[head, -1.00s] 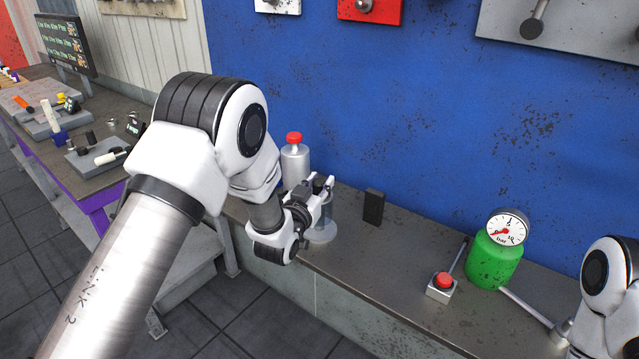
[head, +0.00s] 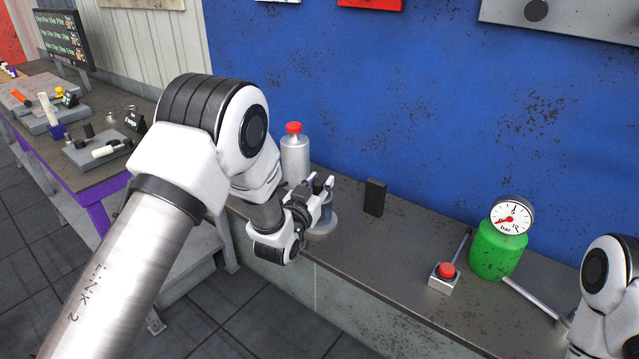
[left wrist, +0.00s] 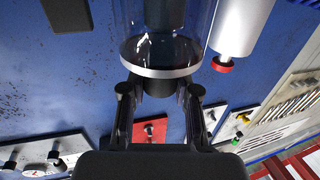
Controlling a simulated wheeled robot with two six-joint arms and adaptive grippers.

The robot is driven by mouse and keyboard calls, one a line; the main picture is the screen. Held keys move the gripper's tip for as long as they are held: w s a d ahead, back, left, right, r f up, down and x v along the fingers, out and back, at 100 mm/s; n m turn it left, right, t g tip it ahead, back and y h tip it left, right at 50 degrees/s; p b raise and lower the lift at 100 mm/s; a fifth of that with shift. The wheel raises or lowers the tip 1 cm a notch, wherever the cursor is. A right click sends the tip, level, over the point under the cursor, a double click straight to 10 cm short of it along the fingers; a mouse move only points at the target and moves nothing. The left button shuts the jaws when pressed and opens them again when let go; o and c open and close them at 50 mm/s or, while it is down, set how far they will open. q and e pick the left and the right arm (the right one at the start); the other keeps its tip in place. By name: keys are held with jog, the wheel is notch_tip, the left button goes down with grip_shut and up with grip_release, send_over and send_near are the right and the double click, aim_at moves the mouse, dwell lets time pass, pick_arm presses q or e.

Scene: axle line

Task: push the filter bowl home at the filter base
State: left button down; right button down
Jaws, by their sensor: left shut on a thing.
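My left gripper (head: 322,190) is shut on the filter bowl, above the bench toward the left. In the left wrist view the filter bowl (left wrist: 160,70) is a clear cylinder with a pale ring, a dark core inside and a black end between the fingers (left wrist: 159,95). Whether the bowl is fully seated is hidden. My right gripper is out of view; only part of that arm shows.
A silver cylinder with a red cap (head: 295,150) stands close behind the left gripper. A black block (head: 374,198) stands to the right. Farther right are a red button box (head: 444,277) and a green tank (head: 497,252) with a gauge. The bench between is clear.

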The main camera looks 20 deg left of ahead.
pick_arm(q)
jog(key=c, duration=0.8)
grip_release()
jog(key=shift+o, duration=0.2)
jog(key=shift+f, duration=0.1)
jog(key=s+a, duration=0.1)
jog(key=s, duration=1.1)
